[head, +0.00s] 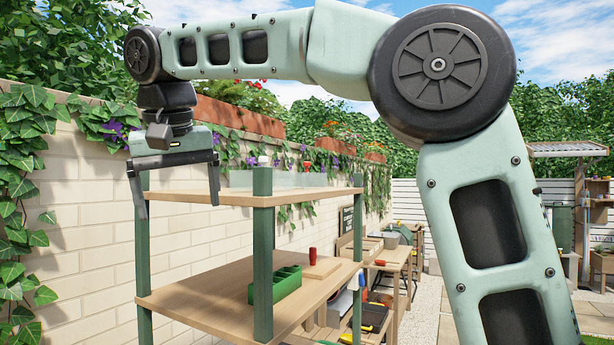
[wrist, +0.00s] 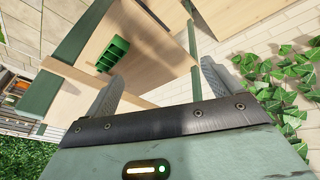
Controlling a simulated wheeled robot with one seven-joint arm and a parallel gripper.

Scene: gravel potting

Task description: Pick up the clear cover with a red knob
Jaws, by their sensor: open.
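A clear, low see-through cover (head: 290,180) appears to stand on the top shelf of the green-posted rack in the head view. A small red spot, possibly its knob, shows just above it near the right end. Its outline is faint against the wall, and I cannot make it out in the wrist view. My gripper (head: 177,206) is open and empty, fingers pointing down, at the left end of the top shelf and left of the cover, apart from it. Both fingers also show in the wrist view (wrist: 162,70), with nothing between them.
The top shelf (head: 215,196) is bare at its left part. A brick wall (head: 85,250) and ivy stand close behind. Green posts rise at the corners.

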